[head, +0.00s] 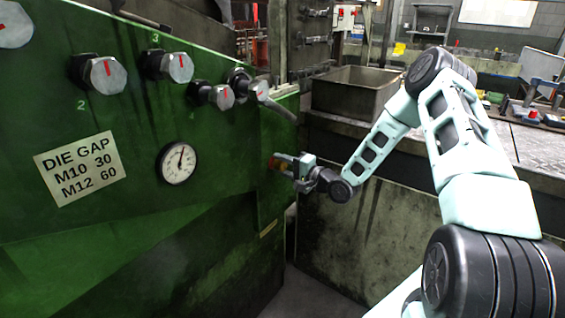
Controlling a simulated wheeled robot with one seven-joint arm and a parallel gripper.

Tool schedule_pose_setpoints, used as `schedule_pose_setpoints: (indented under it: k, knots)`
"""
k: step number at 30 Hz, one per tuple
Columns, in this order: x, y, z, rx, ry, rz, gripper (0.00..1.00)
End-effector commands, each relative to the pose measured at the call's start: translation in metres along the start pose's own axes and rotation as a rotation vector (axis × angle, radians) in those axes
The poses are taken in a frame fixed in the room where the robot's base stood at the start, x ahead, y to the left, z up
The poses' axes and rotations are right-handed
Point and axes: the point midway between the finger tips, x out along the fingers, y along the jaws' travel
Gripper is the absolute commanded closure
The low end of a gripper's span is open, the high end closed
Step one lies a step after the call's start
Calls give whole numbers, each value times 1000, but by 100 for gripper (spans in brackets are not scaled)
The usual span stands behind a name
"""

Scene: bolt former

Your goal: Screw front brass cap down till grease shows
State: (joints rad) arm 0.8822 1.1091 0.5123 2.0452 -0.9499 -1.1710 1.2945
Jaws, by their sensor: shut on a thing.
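My gripper (287,161) is at the right end of the green machine (130,220), against its side face. It is shut on a small brass-orange cap (274,162), of which only a sliver shows beside the fingers. The fingers and wrist hide most of the cap and where it meets the machine. No grease can be made out at this size. I cannot tell how far down the cap sits.
Several numbered knobs with red marks (180,67) stick out of the machine's front. A lever handle (275,107) juts out above my gripper. A dial gauge (178,163) and a DIE GAP plate (80,167) are on the front. A metal bin (350,95) stands behind.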

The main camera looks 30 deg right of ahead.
Motion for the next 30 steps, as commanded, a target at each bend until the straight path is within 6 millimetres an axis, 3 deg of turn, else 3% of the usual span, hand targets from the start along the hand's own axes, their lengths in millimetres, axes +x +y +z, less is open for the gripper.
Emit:
schedule_pose_setpoints:
  k: [19,20,22,30]
  knots:
    - [-1,2,0,53,2,3,86]
    - [-1,2,0,53,2,3,60]
    - [-1,2,0,53,1,3,41]
    - [-1,1,0,52,1,1,41]
